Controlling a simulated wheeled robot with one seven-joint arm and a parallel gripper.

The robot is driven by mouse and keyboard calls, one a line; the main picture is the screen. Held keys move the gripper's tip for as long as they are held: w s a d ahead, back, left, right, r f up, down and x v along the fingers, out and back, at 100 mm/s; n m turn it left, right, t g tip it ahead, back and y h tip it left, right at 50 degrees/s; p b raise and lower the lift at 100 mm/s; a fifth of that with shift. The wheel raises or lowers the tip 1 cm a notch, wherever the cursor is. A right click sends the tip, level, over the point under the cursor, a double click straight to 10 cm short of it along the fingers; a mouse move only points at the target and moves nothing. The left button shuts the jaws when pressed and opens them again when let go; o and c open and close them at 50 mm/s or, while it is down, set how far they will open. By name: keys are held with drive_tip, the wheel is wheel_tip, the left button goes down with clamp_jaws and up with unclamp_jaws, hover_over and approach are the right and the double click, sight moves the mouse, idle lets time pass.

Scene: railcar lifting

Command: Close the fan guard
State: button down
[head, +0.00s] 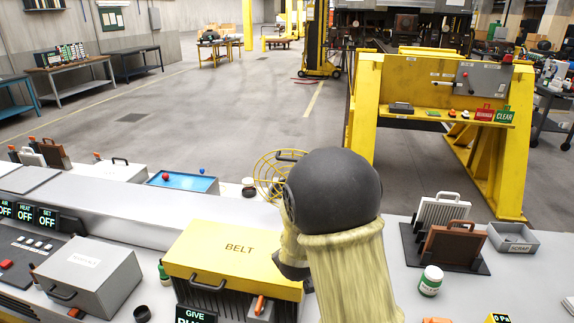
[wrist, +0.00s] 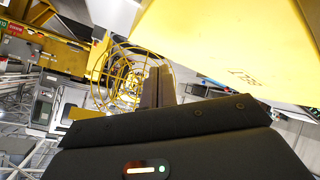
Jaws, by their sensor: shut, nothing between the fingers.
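The fan guard (head: 268,172) is a round yellow wire cage with a dark handle, standing behind the yellow BELT box in the head view. My arm hides its right part. In the wrist view the guard (wrist: 118,72) shows as yellow rings just beyond and left of my gripper (wrist: 158,86). My gripper is shut with nothing in it. Its fingers overlap the guard's right edge in that view, and I cannot tell whether they touch it. In the head view my arm hides the fingers. The fan behind the guard cannot be made out.
The yellow BELT box (head: 232,250) stands close to my arm and fills the upper right of the wrist view. A black rack (head: 446,245) stands to the right.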

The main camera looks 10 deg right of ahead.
drive_tip(key=w+r+n+t+h, duration=0.1)
drive_tip(key=w, duration=0.1)
drive_tip(key=w+r+n+t+h+p, duration=0.1)
drive_tip(key=w+t, duration=0.1)
drive_tip(key=w+r+n+t+h+p, duration=0.1)
drive_tip(key=w, duration=0.1)
drive_tip(key=shift+w+a, duration=0.2)
drive_tip(key=shift+w, duration=0.2)
drive_tip(key=a+r+n+t+h, duration=0.1)
drive_tip(key=t, duration=0.1)
drive_tip(key=a+r+n+t+h+p, duration=0.1)
drive_tip(key=r+n+t, duration=0.1)
drive_tip(key=a+r+n+t+h, duration=0.1)
drive_tip(key=n, duration=0.1)
drive_tip(key=shift+w+a+r+t+h+p, duration=0.15)
drive_tip(key=shift+w+r+t+h+p, duration=0.15)
drive_tip(key=shift+w+t+h, duration=0.1)
drive_tip(key=shift+w, duration=0.1)
drive_tip(key=p+x, duration=0.7)
drive_tip(key=x, duration=0.7)
drive_tip(key=shift+r, duration=0.1)
